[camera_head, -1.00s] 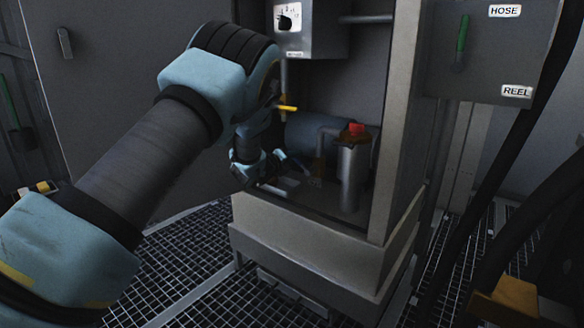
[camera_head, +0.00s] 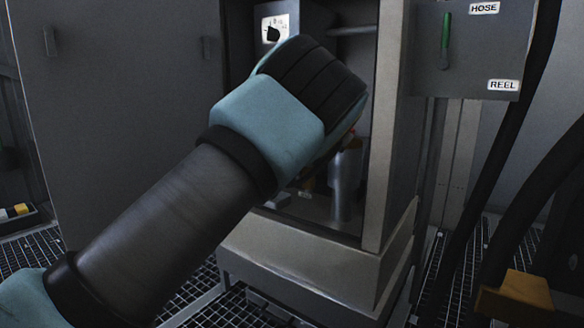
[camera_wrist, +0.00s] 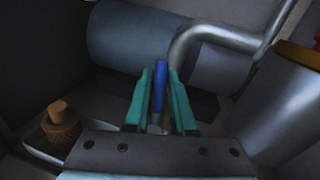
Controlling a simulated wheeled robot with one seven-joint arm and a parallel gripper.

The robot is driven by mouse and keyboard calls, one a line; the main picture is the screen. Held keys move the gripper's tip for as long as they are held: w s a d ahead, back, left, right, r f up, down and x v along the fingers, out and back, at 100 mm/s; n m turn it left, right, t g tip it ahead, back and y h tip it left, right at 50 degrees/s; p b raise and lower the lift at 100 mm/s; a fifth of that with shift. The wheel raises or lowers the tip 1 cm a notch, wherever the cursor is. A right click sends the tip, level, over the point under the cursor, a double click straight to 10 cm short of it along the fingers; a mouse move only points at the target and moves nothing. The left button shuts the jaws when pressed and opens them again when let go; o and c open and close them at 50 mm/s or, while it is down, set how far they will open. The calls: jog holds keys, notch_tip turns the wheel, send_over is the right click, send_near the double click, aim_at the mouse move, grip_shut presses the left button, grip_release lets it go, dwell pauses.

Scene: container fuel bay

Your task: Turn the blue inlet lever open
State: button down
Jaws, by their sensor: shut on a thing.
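The blue inlet lever (camera_wrist: 160,82) stands between the two teal fingers of my gripper (camera_wrist: 160,98) in the wrist view. The fingers are shut on it, and its blue tip shows beyond them. Its lower end is hidden by the gripper. In the head view my arm covers both the gripper and the lever. A dark grey cylinder (camera_wrist: 125,45) lies behind the lever, and a bent metal pipe (camera_wrist: 225,36) runs from it to the upper right.
A brass fitting (camera_wrist: 60,122) sits to the left of the gripper. A metal canister (camera_head: 344,185) stands close on the right inside the cabinet. The cabinet's right post (camera_head: 388,140) and front sill (camera_head: 300,262) bound the opening. A hose-reel panel (camera_head: 468,50) is further right.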

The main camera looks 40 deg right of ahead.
jog(key=shift+s+d+r+m+b, duration=0.2)
jog(key=shift+s+m+b, duration=0.2)
jog(key=shift+m, duration=0.3)
jog(key=shift+s, duration=0.1)
jog(key=c, duration=0.8)
grip_release()
jog(key=shift+f, duration=0.1)
jog(key=shift+o, duration=0.2)
jog(key=p+v, duration=0.4)
jog(key=v, duration=0.7)
jog(key=shift+f, duration=0.1)
